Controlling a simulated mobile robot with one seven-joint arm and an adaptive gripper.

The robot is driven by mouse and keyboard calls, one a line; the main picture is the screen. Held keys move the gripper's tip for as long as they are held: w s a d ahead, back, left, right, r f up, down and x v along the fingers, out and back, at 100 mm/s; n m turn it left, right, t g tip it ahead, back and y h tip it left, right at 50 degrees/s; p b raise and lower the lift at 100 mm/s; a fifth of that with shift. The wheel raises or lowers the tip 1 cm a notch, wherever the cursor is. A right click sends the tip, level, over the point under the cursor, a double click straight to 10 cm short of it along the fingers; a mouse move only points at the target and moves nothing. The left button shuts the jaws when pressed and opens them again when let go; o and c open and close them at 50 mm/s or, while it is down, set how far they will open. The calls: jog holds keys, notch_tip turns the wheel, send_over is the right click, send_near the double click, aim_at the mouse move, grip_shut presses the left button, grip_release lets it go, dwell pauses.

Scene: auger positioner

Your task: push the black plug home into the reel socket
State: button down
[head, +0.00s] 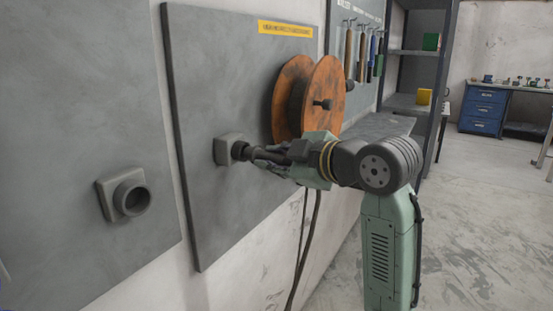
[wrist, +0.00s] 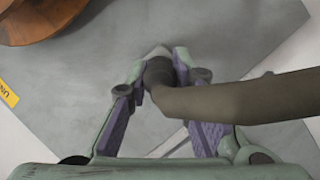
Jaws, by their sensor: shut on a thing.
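The black plug (wrist: 160,75) is between the fingers of my gripper (wrist: 158,72) in the wrist view. A thick dark cable bends away from it to the right. In the head view my gripper (head: 262,155) is shut on the plug (head: 241,150), whose front end is at the grey reel socket (head: 226,149) on the right-hand wall panel. The plug points into the socket and some of its dark body shows outside. How deep it sits cannot be told, and the fingers hide part of it.
An orange cable reel (head: 290,100) is mounted on the panel just beyond my gripper. Another grey socket (head: 128,195), empty, is on the left panel. A cable (head: 307,245) hangs below my gripper. Tools (head: 361,55) hang farther back. Open floor lies to the right.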

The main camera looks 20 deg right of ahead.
jog(key=shift+w+a, duration=0.8)
jog(key=shift+w, duration=0.2)
jog(key=c, duration=1.3)
grip_release()
jog(key=shift+c, duration=0.2)
jog(key=v, duration=1.2)
